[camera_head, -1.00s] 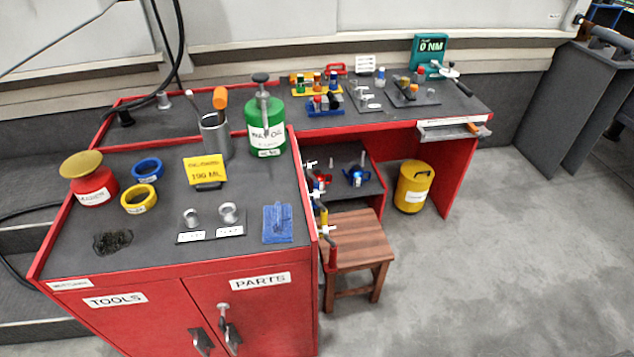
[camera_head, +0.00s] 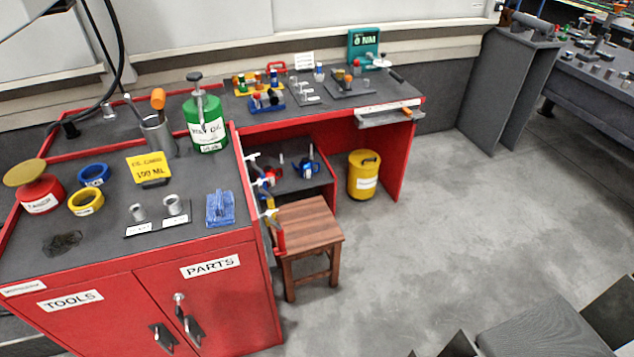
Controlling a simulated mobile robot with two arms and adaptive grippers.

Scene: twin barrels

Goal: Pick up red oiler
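A small red can with a thin spout, which looks like the red oiler (camera_head: 269,177), stands on the dark shelf (camera_head: 290,184) under the bench. It is near the shelf's left side, partly hidden by the tools hanging on the cabinet side. A similar blue can, probably a blue oiler (camera_head: 306,169), stands to its right. The red container with a wide tan top (camera_head: 38,194) on the cabinet top is larger and has a label.
A wooden stool (camera_head: 306,218) stands in front of the shelf. A yellow drum (camera_head: 363,176) is on the floor to its right. A green oil can (camera_head: 206,124) stands on the red cabinet. Open floor (camera_head: 420,240) lies to the right. A dark, flat-topped object (camera_head: 545,330), unclear, shows at bottom right.

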